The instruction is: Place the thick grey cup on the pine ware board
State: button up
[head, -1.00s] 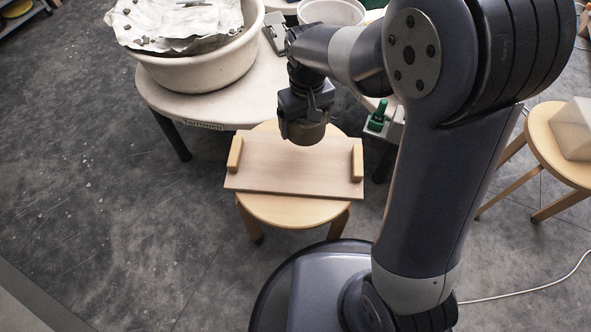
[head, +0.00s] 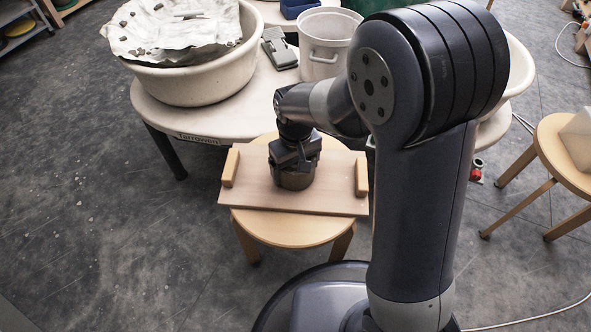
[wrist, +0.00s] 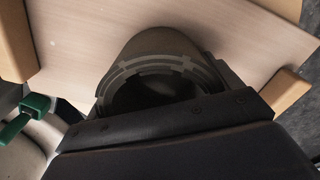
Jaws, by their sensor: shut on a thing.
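The thick grey cup (head: 296,181) is in my gripper (head: 296,168), over the middle of the pine ware board (head: 330,197). In the wrist view the cup (wrist: 160,42) shows its rounded side and dark open mouth, with the gripper (wrist: 165,112) shut on it. The board (wrist: 85,48) is pale wood with a raised block at each end, and it lies on a round wooden stool. The cup's base is at or just above the board; I cannot tell whether it touches.
The stool (head: 285,232) stands against a white round table (head: 225,120) holding a large basin (head: 205,75) and a white pot (head: 322,60). Another stool (head: 560,150) is at the right. The board is otherwise clear between its end blocks (head: 230,168).

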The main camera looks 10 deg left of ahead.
jog(key=shift+f, duration=0.15)
jog(key=o, duration=1.1)
jog(key=shift+c, duration=0.2)
notch_tip(320, 180, up, 12)
jog(key=p, duration=0.5)
jog(key=shift+r, duration=0.2)
